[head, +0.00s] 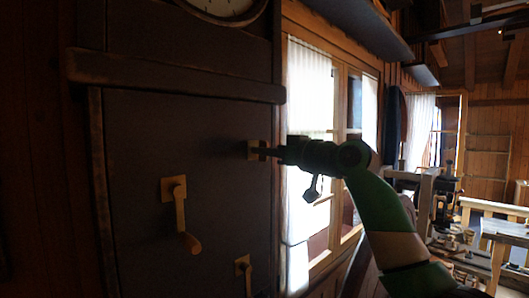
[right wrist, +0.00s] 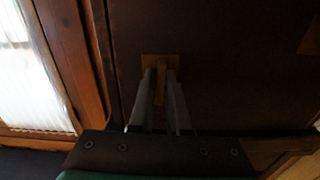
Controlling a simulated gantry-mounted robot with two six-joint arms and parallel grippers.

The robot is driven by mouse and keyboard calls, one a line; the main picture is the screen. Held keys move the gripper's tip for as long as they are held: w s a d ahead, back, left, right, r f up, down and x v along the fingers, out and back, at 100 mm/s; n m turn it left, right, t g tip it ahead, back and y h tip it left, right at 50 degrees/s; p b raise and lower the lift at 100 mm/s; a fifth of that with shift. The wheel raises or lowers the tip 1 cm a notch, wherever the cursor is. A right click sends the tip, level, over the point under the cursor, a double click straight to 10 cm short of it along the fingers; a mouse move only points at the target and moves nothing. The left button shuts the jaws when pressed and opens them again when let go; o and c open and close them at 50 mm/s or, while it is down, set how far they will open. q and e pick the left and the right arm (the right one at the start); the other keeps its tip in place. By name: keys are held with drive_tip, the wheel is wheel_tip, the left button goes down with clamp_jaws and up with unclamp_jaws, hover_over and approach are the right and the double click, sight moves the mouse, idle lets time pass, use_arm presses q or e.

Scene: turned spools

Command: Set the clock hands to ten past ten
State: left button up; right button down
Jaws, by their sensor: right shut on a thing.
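The lower rim and pale face of a clock (head: 218,6) show at the top edge of the head view. No hands can be made out on that visible part. Below it is a dark panel with several brass-coloured fittings. My right gripper (head: 269,152) reaches in from the right to the fitting at the panel's right side (head: 253,150). In the right wrist view, its two fingers (right wrist: 161,80) are shut on the fitting's narrow upright part, in front of its square plate (right wrist: 148,61). My left gripper is not in view.
A crank handle (head: 180,213) hangs downward on the panel's middle, and another fitting (head: 243,265) is lower down. A wooden ledge (head: 170,77) juts out under the clock. A bright curtained window (head: 310,85) is right of the panel. A cluttered workbench stands further right.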

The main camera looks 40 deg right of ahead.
drive_tip(key=n, duration=0.7)
drive_tip(key=shift+w+f, duration=0.1)
drive_tip(key=shift+f, duration=0.15)
idle(0.4)
drive_tip(key=c, duration=0.9)
unclamp_jaws()
drive_tip(key=shift+r, duration=0.1)
drive_tip(key=shift+c, duration=0.2)
drive_tip(key=shift+r, duration=0.1)
